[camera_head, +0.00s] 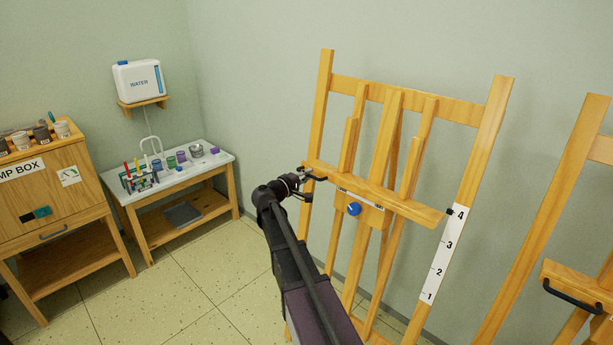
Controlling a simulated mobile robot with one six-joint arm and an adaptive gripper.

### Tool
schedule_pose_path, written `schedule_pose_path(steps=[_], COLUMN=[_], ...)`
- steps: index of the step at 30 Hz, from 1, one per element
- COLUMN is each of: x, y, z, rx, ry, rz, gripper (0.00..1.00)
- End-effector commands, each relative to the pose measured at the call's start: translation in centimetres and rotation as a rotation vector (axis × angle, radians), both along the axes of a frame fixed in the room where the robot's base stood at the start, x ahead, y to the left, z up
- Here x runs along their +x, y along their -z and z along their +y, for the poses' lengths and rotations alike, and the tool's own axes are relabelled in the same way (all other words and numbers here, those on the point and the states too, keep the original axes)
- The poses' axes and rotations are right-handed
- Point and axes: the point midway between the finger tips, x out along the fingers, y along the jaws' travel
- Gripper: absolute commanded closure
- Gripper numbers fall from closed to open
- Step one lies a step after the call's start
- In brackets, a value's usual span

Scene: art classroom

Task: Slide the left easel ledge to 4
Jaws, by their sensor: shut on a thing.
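The left easel (322,100) is wooden and stands in the middle of the head view. Its ledge (380,192) runs across the uprights, with a blue knob (354,209) below it. A white number scale (443,255) on the right leg reads 1 at the bottom to 4 at the top. A small black pointer (450,211) by the ledge's right end is about level with the 4. My gripper (309,185) is shut at the ledge's left end, apparently on a dark handle; the fingers partly hide the contact.
A second easel (549,200) with a black-handled ledge stands at the right. At the left are a small white-topped table (215,162) with paint supplies, a wooden box cabinet (60,190) and a water container (138,81) on a wall shelf. Floor between them is clear.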

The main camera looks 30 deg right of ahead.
Motion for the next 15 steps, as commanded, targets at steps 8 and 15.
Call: schedule_pose_path(steps=[8, 15], x=[0.21, 0.33], y=[-0.56, -0.61], z=[-0.23, -0.23], rx=[-0.009, -0.010], ry=[0.000, -0.002], rz=[0.001, 0.001], gripper=[1.00, 0.72])
